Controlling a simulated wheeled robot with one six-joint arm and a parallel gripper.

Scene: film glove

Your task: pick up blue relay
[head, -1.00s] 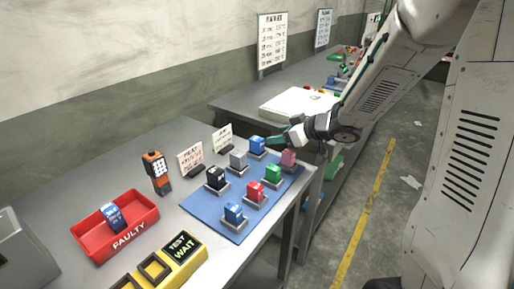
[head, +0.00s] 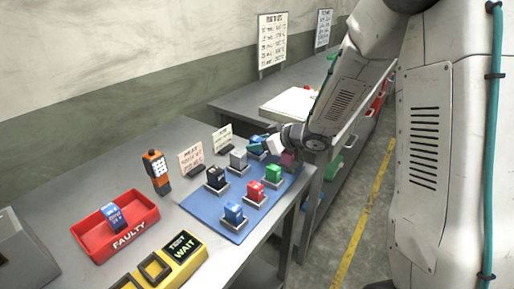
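The far blue relay (head: 254,139) is at the back of the blue mat (head: 213,208), partly hidden by my gripper (head: 262,147). My gripper's teal fingers are at this relay, low over the mat. I cannot tell whether they touch it or how far apart they are. Another blue relay (head: 233,213) sits in a grey socket at the mat's front corner. A third blue relay (head: 113,216) leans in the red tray marked FAULTY (head: 137,233), at the left.
The mat also holds a black relay (head: 216,176), a grey one (head: 238,158), a red one (head: 255,191), a green one (head: 273,173) and a pink one (head: 289,157). Two small signs, an orange handheld meter (head: 156,171) and a yellow TEST/WAIT box (head: 182,251) stand nearby.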

